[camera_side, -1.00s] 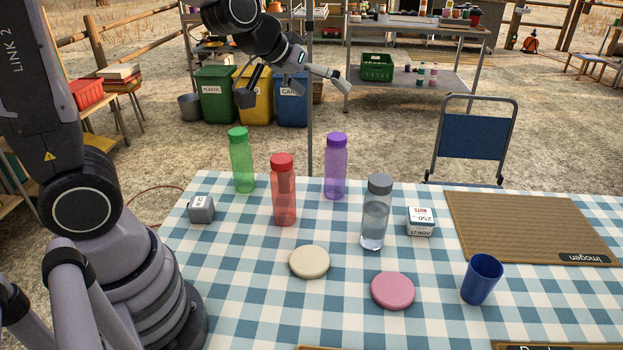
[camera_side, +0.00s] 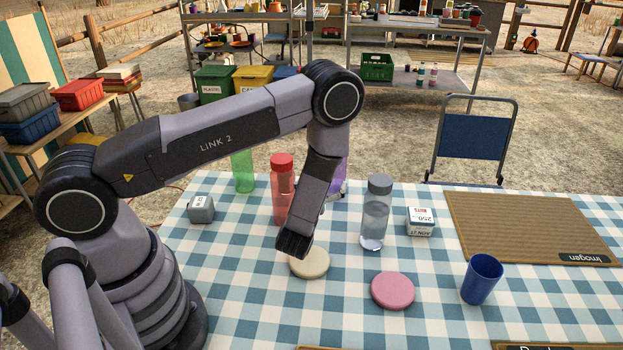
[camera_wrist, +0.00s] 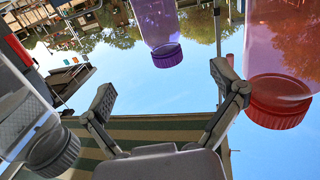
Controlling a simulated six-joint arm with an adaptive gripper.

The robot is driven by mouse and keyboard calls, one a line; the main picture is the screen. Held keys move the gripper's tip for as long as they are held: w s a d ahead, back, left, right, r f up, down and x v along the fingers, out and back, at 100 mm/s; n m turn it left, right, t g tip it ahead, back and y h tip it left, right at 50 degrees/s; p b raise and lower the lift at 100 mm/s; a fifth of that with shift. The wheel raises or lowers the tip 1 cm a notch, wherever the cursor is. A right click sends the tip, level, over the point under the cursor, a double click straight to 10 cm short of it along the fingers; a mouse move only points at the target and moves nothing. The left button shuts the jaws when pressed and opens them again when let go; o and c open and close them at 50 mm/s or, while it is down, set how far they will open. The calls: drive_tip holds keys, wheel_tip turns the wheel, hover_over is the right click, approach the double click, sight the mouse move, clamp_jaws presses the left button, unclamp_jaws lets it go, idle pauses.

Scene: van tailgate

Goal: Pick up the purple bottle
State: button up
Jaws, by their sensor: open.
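The purple bottle (camera_side: 341,173) stands on the checked tablecloth, mostly hidden behind my wrist in the side view. In the wrist view, which is upside down, the purple bottle (camera_wrist: 155,20) shows at top centre, beyond and roughly between my fingertips. My gripper (camera_wrist: 163,82) is open with nothing between its fingers. In the side view it is mostly hidden behind my wrist, with a small grey part showing near the purple bottle. I cannot tell the exact gap.
The red bottle (camera_side: 281,180) and clear grey-capped bottle (camera_side: 376,215) stand on either side of my wrist. A green bottle (camera_side: 243,172) is farther left. A cream disc (camera_side: 310,266) lies below my wrist; a pink disc (camera_side: 393,291) and blue cup (camera_side: 481,279) are right.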

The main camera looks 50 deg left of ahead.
drive_tip(key=x, duration=1.2)
drive_tip(key=shift+w+a, duration=0.25)
drive_tip(key=shift+a, duration=0.1)
drive_tip(key=shift+c, duration=0.2)
drive_tip(key=c, duration=1.3)
drive_tip(key=shift+r, duration=0.1)
